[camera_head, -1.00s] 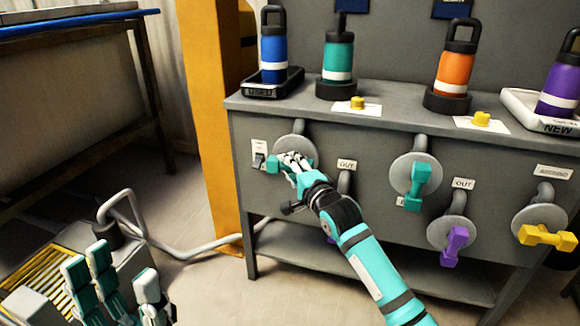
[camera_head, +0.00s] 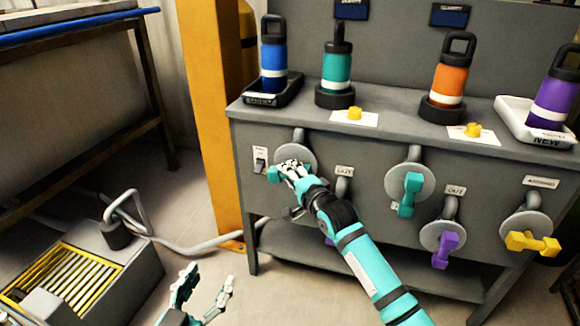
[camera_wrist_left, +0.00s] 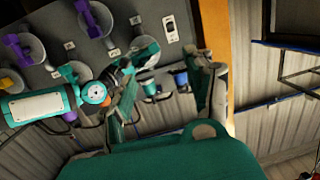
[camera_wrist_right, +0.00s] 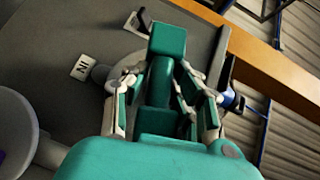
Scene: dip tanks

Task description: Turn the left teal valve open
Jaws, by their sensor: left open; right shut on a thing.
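The left teal valve has a round grey plate (camera_head: 297,150) on the front of the grey bench. Its teal handle (camera_head: 273,174) shows just left of my right gripper's fingers. My right gripper (camera_head: 290,172) is shut on this handle, and the fingers hide much of it. In the right wrist view the handle (camera_wrist_right: 167,40) runs between the fingers, its block end sticking out beyond them. My left gripper (camera_head: 203,300) is open and empty, low over the floor, well away from the valve. It also shows open in the left wrist view (camera_wrist_left: 170,95).
Another teal valve (camera_head: 410,190), a purple valve (camera_head: 441,250) and a yellow valve (camera_head: 532,243) are to the right. Blue, teal, orange and purple bottles stand on the bench top (camera_head: 400,120). A yellow post (camera_head: 212,120) stands at left. A box with a yellow grate (camera_head: 60,275) is on the floor.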

